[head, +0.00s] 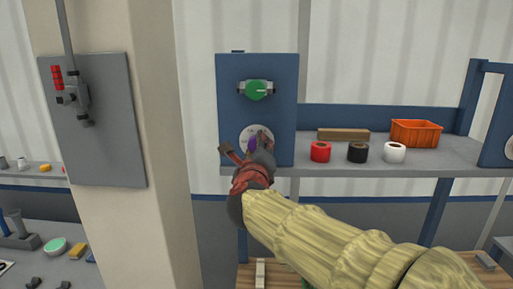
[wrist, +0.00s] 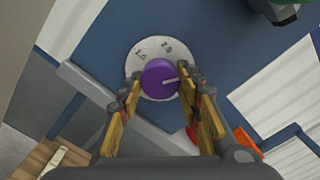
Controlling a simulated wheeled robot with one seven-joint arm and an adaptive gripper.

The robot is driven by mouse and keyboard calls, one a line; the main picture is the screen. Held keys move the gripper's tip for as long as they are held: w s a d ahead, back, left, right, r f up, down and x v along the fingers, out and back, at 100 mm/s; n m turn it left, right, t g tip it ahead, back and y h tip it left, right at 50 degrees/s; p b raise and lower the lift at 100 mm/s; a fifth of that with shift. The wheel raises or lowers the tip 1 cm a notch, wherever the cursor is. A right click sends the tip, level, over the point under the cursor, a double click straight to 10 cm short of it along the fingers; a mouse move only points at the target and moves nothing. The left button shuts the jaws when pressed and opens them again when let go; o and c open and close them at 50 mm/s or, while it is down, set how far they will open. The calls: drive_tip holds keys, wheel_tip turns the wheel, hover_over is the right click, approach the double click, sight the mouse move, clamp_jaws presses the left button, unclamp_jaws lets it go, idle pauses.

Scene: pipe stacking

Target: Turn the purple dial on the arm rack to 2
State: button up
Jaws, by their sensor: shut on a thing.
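The purple dial (wrist: 160,79) sits on a round white plate (wrist: 143,52) with dark marks on a blue panel (wrist: 105,40). Its white line points to the right in the wrist view, toward the right finger; the marks above are too small to read surely. My gripper (wrist: 160,88) has one finger on each side of the dial and is shut on it. In the head view the purple dial (head: 252,144) is partly hidden by my gripper (head: 246,147), in front of the lower part of the blue panel (head: 282,125).
On the grey shelf (head: 435,152) to the right are red (head: 320,151), black (head: 357,152) and white (head: 394,152) rolls, a brown block (head: 343,135) and an orange bin (head: 415,132). A beige pillar (head: 140,215) stands left.

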drive_tip(key=shift+n+p, duration=2.6)
drive_tip(key=shift+n, duration=3.1)
drive_tip(key=o, duration=1.1)
drive_tip(key=shift+o, duration=0.3)
drive_tip(key=s, duration=1.2)
drive_tip(key=shift+a, duration=0.25)
